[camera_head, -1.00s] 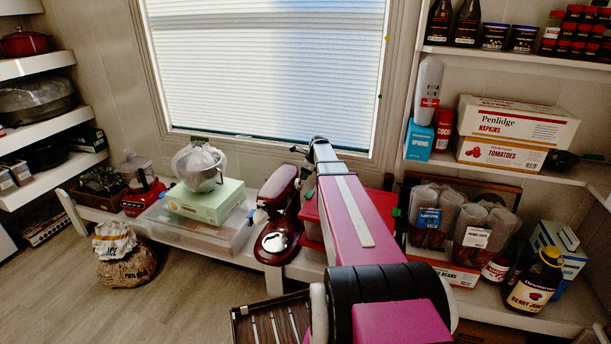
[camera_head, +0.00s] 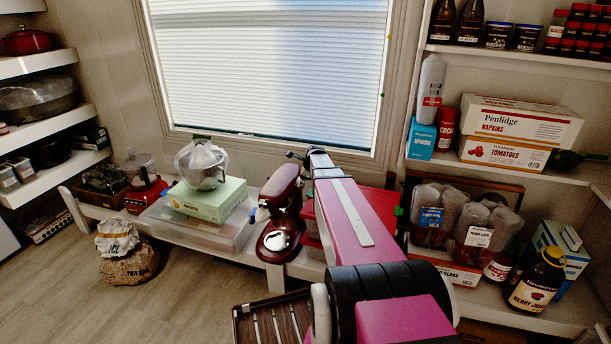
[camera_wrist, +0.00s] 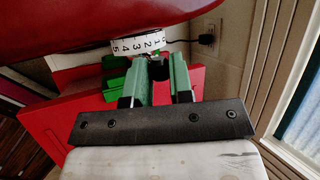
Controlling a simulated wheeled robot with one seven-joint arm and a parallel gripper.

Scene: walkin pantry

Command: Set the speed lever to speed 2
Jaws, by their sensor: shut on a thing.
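The red stand mixer (camera_head: 281,188) stands on the low white bench beneath the window, with its bowl base at the front. In the wrist view its red head (camera_wrist: 110,22) fills the top, with a white speed dial (camera_wrist: 138,46) numbered 1 to 5 below it. The black speed lever knob (camera_wrist: 158,70) sits just under the dial, near the 1 and 2 end. My gripper (camera_wrist: 164,66) has its green fingers on either side of this knob and is shut on it. I cannot read the exact setting. In the head view my arm hides the gripper.
A red box (camera_wrist: 78,125) lies behind the fingers in the wrist view. A green box (camera_head: 211,200) with a wrapped bowl stands left of the mixer. A cutlery tray (camera_head: 272,322) is in front. Shelves with cups and bottles are at the right.

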